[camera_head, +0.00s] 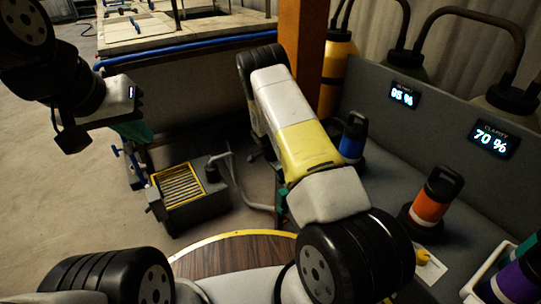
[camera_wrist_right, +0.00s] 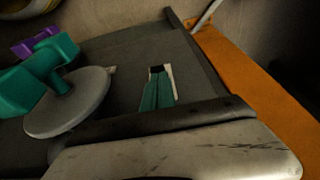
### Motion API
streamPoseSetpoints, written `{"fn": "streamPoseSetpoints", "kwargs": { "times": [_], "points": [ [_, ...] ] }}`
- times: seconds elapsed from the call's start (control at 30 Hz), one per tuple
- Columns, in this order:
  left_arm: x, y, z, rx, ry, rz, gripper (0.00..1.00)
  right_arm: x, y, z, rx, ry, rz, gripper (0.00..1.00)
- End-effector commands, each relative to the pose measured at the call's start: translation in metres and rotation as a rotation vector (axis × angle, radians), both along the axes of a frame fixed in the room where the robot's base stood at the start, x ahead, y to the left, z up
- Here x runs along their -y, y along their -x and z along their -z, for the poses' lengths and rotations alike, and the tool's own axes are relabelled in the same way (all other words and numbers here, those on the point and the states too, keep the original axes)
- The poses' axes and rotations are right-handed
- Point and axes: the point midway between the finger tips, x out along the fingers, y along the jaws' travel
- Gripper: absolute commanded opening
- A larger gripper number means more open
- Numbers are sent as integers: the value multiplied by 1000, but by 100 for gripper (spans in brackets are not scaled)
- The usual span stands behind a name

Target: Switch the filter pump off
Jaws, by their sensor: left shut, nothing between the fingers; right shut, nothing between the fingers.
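A dark grey box with a yellow-rimmed slatted grate (camera_head: 181,186) stands on the floor at centre left in the head view. It has a small black cylinder (camera_head: 211,171) and a grey hose (camera_head: 240,187); it looks like the filter pump. I cannot make out its switch. My left gripper (camera_head: 135,133) has teal fingers, above and left of the box, apart from it. My right gripper is mostly hidden behind its arm in the head view, with a bit of teal (camera_head: 283,203) showing.
A grey bench carries blue (camera_head: 353,138) and orange (camera_head: 433,195) black-topped bottles. Two displays (camera_head: 403,94) hang behind; one reads clarity 70 % (camera_head: 493,139). An orange post (camera_head: 301,45) stands beside the bench.

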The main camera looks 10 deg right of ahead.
Motion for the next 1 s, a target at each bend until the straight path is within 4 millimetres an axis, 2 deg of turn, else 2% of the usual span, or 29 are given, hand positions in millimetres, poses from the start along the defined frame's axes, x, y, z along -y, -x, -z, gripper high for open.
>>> {"fn": "streamPoseSetpoints", "kwargs": {
  "times": [1.0],
  "points": [
    [0,0,0,0,0,0,0,-5,2,4,33,92,-2,0]
  ]
}}
